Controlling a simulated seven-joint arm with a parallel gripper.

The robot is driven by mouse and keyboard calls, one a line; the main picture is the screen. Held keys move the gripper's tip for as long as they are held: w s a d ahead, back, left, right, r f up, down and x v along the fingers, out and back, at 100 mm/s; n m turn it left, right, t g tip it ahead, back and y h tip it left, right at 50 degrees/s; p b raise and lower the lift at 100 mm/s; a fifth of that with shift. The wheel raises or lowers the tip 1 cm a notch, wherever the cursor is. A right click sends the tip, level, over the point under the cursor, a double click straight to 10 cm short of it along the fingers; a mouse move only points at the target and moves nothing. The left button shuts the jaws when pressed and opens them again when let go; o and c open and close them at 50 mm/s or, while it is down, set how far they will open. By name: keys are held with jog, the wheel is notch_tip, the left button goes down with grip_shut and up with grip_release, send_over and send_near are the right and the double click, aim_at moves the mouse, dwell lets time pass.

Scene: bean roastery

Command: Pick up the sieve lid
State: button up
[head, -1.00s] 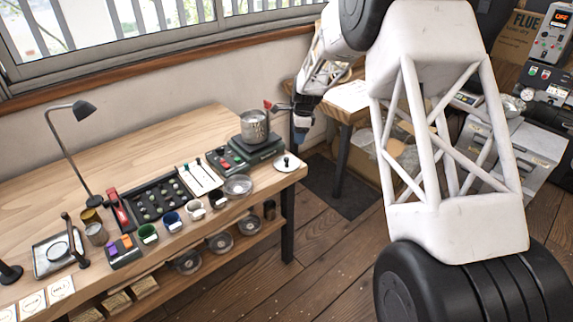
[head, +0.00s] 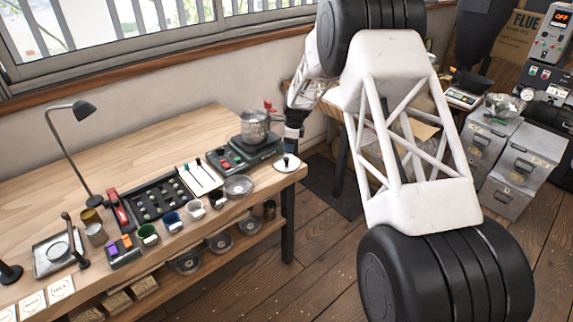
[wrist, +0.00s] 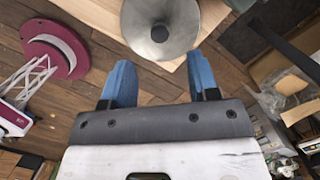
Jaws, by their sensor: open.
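The sieve lid (head: 280,160) looks like a round, pale metal disc with a dark knob. It lies at the right end of the wooden bench, near the edge. In the wrist view the lid (wrist: 185,35) is at the top, its knob just beyond my fingertips and roughly centred between them. My gripper (wrist: 161,72) is open, its two blue fingers apart with nothing between them. In the head view my gripper (head: 292,143) is just above the lid; its fingertips are too small to make out there.
A metal pot (head: 255,127) stands on a dark scale (head: 256,152) just behind the lid. A round shallow dish (head: 238,186) is to the left. Cups, a dark tray (head: 155,200) and a lamp (head: 75,130) stand farther left. Open floor lies in front.

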aim_at(287, 158)
jog(key=shift+a+f, duration=0.1)
jog(key=shift+f, duration=0.75)
jog(key=shift+a+f, duration=0.2)
jog(key=shift+f, duration=1.1)
jog(key=shift+a+f, duration=0.2)
jog(key=shift+f, duration=1.05)
grip_shut()
